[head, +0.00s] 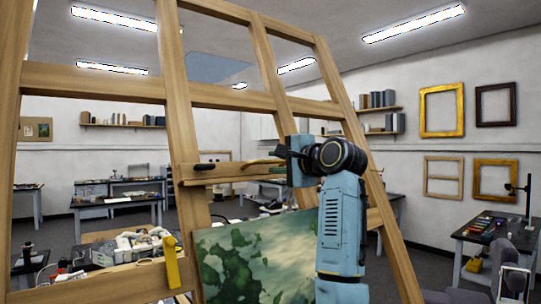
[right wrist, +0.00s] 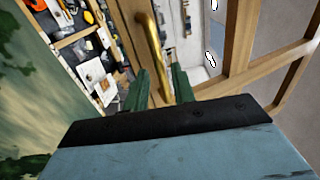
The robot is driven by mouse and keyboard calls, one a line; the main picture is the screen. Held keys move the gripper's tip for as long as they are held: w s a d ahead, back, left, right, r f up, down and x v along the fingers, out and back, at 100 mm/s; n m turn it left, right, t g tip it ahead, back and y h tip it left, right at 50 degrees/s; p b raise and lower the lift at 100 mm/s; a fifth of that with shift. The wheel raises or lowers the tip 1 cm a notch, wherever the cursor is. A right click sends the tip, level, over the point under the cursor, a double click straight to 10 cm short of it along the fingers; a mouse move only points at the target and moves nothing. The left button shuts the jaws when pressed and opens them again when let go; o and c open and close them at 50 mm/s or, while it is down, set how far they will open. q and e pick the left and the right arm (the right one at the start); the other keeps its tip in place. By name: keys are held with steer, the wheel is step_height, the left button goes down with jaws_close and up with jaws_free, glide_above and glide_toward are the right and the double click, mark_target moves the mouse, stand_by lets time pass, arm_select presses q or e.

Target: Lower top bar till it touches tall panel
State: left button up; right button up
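The wooden top bar (head: 225,174) crosses the easel in the head view, with a visible gap above the tall panel (head: 250,262), a green and cream landscape painting. A brass handle (right wrist: 152,45) is fixed to the bar; it also shows in the head view (head: 260,163). My right gripper (right wrist: 161,82) is at the handle, its two dark green fingers apart on either side of it, with narrow gaps seemingly visible. In the head view my blue right wrist and forearm hide the bar's right part and the panel's right side. My left gripper is out of view.
The wooden easel frame (head: 170,80) rises close in front with slanted posts and a crossbar. A yellow clamp (head: 173,262) sits low on its left post. Cluttered workbenches (head: 118,203) stand behind, and another table (head: 487,232) stands at the right.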

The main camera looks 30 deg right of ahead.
mark_target(272, 162)
steer(key=shift+w+a+f+p, duration=0.15)
steer(key=shift+w+p, duration=0.25)
steer(key=shift+w, duration=1.1)
steer(key=shift+c, duration=0.3)
jaws_close()
